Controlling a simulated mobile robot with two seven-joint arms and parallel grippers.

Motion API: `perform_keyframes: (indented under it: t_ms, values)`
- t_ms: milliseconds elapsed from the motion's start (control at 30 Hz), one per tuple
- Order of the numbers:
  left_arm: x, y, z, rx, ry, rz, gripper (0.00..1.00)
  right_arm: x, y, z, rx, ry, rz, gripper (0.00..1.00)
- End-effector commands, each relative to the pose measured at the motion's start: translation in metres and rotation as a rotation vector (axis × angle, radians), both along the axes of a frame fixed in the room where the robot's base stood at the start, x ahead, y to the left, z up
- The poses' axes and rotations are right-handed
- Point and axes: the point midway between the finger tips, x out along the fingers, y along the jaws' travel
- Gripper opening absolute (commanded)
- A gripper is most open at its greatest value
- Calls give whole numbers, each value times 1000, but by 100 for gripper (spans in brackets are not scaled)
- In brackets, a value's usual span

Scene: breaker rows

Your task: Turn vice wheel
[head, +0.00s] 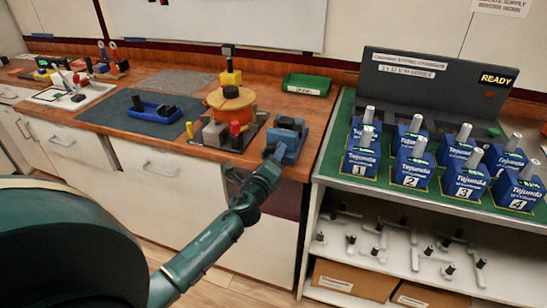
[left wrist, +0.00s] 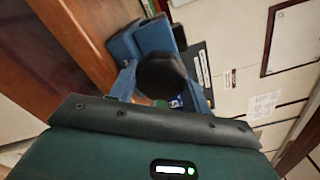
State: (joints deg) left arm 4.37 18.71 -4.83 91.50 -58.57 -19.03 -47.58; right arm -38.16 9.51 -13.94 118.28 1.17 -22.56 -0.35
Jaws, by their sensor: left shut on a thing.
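A blue vice (head: 290,136) with dark jaws sits at the right front corner of the wooden bench. My left gripper (head: 273,153) reaches up to its front side from below. In the left wrist view the blue body of the vice (left wrist: 127,44) is ahead. There my left gripper (left wrist: 162,86) has its fingers on either side of a dark round piece (left wrist: 166,76), which looks like the vice wheel, and is shut on it. In the head view the wheel is hidden by the gripper. My right gripper is not in view.
Left of the vice stand an orange round part with a yellow block (head: 231,92) and a red peg. A blue tray (head: 153,110) lies on a dark mat. A green tray (head: 306,85) is behind. The charging rack (head: 425,90) with several blue batteries stands close on the right.

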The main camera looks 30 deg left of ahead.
Motion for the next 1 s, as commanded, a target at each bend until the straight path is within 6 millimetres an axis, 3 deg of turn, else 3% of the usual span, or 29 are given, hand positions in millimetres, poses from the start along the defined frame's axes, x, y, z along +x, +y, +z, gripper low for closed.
perform_keyframes:
  t_ms: [100,133,367,700,867,1000]
  values:
    - [0,0,1,4,-1,0,25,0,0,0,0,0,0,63]
    - [0,0,1,4,-1,0,50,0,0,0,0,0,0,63]
    - [0,0,1,1,-1,0,69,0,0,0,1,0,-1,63]
    - [-6,-1,-1,1,2,0,70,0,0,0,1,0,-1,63]
    - [-31,-7,-1,0,2,-1,70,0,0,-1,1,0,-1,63]
    - [-62,-15,-3,0,3,-1,70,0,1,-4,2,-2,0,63]
